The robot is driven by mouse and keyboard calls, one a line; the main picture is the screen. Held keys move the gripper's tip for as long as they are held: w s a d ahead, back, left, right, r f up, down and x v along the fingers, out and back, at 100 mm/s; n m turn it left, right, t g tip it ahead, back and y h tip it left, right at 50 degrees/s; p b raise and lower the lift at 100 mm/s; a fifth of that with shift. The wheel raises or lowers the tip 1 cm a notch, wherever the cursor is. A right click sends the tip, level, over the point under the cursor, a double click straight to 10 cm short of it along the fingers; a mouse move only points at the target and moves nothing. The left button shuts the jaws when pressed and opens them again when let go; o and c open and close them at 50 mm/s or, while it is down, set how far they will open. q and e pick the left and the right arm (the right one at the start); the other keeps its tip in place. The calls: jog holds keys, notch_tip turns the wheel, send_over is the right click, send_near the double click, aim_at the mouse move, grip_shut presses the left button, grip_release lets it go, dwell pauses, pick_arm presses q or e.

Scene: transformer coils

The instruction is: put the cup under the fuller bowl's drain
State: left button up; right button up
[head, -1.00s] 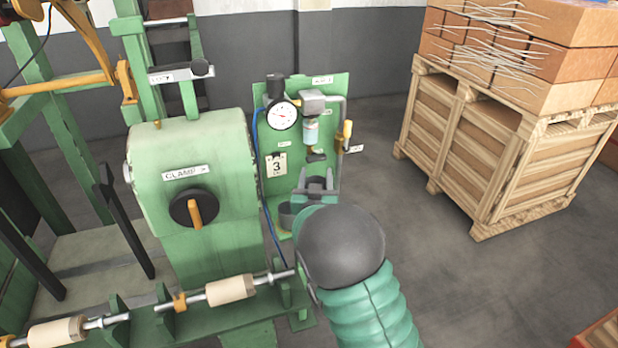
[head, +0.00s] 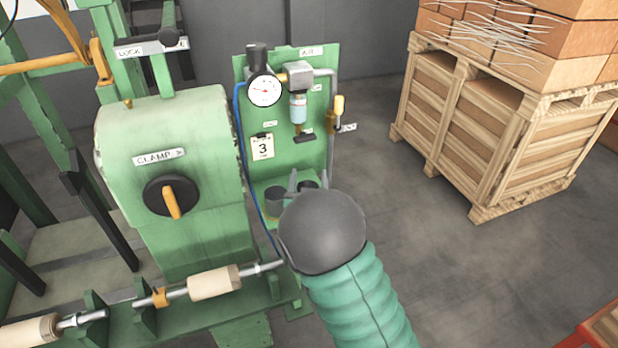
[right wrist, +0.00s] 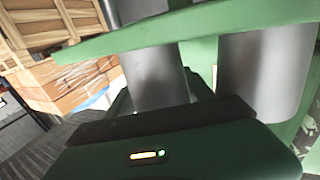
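A green panel (head: 285,150) carries an air unit with a clear, bluish bowl (head: 298,107) and a black drain piece (head: 304,137) beneath it. I make out only this one bowl. Two dark grey cups stand on the panel's low shelf: a left cup (head: 275,202) and a right cup (head: 308,185), partly hidden by my right gripper (head: 309,183). Its fingers look open, one on each side of the right cup. The right wrist view shows one grey cup (right wrist: 155,78) between the fingers and another (right wrist: 265,72) beside it. I cannot tell whether the fingers touch the cup. My left gripper is not in view.
A pressure gauge (head: 265,90), a tag with a 3 (head: 262,147) and a yellow-handled valve (head: 338,106) sit on the panel. A green clamp machine (head: 175,150) stands close at left. A wooden crate (head: 470,130) stands at right, with bare floor (head: 430,250) before it.

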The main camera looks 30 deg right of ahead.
jog(key=shift+w+d+f, duration=0.1)
jog(key=shift+f, duration=0.05)
jog(key=v, duration=1.2)
jog(key=shift+d, duration=0.25)
